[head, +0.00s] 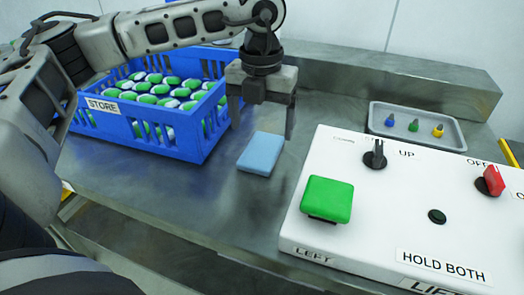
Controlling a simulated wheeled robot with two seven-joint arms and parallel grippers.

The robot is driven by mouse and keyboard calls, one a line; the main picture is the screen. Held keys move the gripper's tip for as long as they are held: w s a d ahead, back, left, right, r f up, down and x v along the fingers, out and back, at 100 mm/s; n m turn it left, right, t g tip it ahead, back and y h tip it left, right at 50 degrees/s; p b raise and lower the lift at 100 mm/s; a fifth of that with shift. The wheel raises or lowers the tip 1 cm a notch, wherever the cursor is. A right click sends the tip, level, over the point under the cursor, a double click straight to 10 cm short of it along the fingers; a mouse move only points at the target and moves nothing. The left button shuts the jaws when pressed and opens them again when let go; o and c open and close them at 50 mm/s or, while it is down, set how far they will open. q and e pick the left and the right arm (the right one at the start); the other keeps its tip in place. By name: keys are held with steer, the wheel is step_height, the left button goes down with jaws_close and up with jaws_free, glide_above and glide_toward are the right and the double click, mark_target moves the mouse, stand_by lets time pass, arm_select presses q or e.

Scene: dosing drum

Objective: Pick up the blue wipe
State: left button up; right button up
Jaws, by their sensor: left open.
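The blue wipe (261,153) is a flat light-blue rectangle lying on the metal bench, between the blue crate and the white control box. My left gripper (262,122) points down above and just behind the wipe, with its two fingers apart and nothing between them. The left finger is beside the crate's right end and the right finger is near the control box's back left corner. The gripper appears apart from the wipe. My right gripper is not in this view.
A blue crate (190,146) labelled STORE holds many green-and-white pieces. A white control box (380,219) with a green button (328,198) and switches stands at the right. A grey tray (455,135) with small coloured parts lies behind it. Bench in front of the wipe is clear.

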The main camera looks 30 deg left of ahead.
mark_target(263, 147)
arm_select(q)
steer(key=f, duration=0.4)
steer(key=shift+s+d+f, duration=0.1)
steer(key=shift+d+f, duration=0.1)
steer(key=shift+f, duration=0.2)
steer(key=c, duration=1)
steer(key=shift+c, duration=0.2)
steer(key=shift+r, duration=0.1)
